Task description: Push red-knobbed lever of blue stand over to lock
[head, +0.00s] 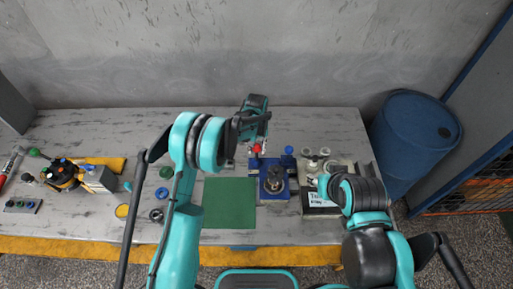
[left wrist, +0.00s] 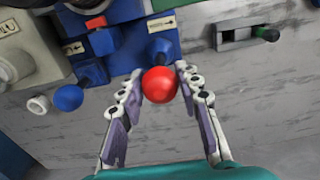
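The blue stand (head: 273,190) sits on the table right of the green mat, with a dark round part on top. Its red-knobbed lever (head: 257,149) is at the back left of the stand. In the left wrist view the red ball knob (left wrist: 160,84) lies between the fingertips of my left gripper (left wrist: 150,80), and the fingers stand apart on either side. I cannot tell whether either finger touches the knob. My left gripper (head: 252,132) reaches in behind the stand in the head view. My right arm is at the right, but its gripper fingers cannot be made out.
A blue knob (head: 288,150) stands at the stand's back right. A light-coloured fixture (head: 320,200) is close on the right. The green mat (head: 230,200) is bare. A blue barrel (head: 412,140) stands beyond the table's right edge.

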